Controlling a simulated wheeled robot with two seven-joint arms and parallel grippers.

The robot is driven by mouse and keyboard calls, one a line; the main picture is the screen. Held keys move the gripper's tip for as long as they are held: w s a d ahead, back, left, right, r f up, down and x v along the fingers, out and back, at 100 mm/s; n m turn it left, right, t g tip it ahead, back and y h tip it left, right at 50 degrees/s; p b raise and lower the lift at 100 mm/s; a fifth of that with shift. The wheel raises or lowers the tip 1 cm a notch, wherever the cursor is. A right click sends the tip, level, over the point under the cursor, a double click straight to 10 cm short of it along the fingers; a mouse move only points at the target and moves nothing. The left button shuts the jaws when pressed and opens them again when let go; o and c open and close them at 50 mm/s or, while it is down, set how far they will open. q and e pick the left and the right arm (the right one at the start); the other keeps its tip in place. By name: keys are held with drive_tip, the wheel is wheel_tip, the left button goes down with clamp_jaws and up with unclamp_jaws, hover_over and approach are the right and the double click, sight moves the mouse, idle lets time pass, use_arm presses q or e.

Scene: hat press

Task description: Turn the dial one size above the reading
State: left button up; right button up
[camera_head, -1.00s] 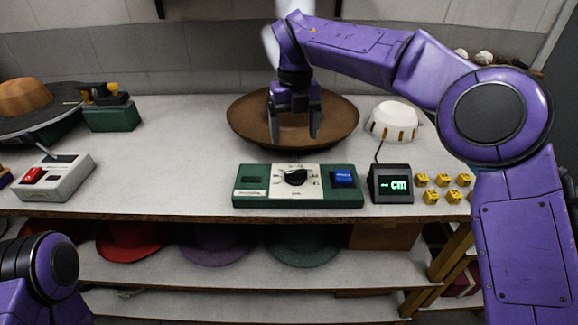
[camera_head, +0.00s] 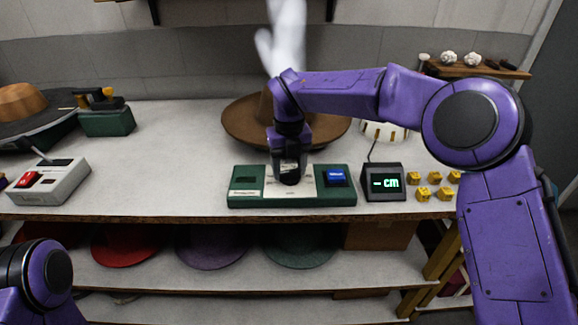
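The green dial box (camera_head: 262,200) stands at the front of the bench, with a pale middle panel (camera_head: 306,179) and a blue button (camera_head: 336,177) at its right. My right gripper (camera_head: 290,178) reaches down over the middle panel, right where the black dial sits. It hides the dial, so I cannot tell whether the fingers are around it, touching it or shut. The small black display (camera_head: 383,183) beside the box reads a dash and "cm" in green. Of my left arm only a purple and black part shows at lower left; its gripper is out of view.
A brown hat (camera_head: 240,122) lies behind the box, with a white domed thing (camera_head: 385,131) to its right. Several yellow blocks (camera_head: 435,178) lie right of the display. A grey box with a red switch (camera_head: 50,183) stands at left. Hats lie on the shelf below.

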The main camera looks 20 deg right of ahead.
drive_tip(key=c, duration=0.3)
drive_tip(key=m+b, duration=0.1)
drive_tip(key=m, duration=0.1)
drive_tip(key=m+b, duration=0.1)
drive_tip(key=m, duration=0.1)
drive_tip(key=m+b, duration=0.2)
drive_tip(key=shift+d+f, duration=0.1)
drive_tip(key=shift+d, duration=0.15)
drive_tip(key=m+b, duration=0.3)
drive_tip(key=m, duration=0.2)
drive_tip(key=shift+s+d, duration=0.1)
drive_tip(key=m+b, duration=0.3)
drive_tip(key=shift+s+m, duration=0.15)
drive_tip(key=shift+m, duration=0.15)
drive_tip(key=m+b, duration=0.4)
drive_tip(key=m, duration=0.1)
drive_tip(key=shift+s, duration=0.15)
drive_tip(key=shift+s+m+b, duration=0.1)
drive_tip(key=shift+m+b, duration=1.45)
drive_tip(key=shift+m, duration=0.65)
drive_tip(key=shift+r, duration=0.2)
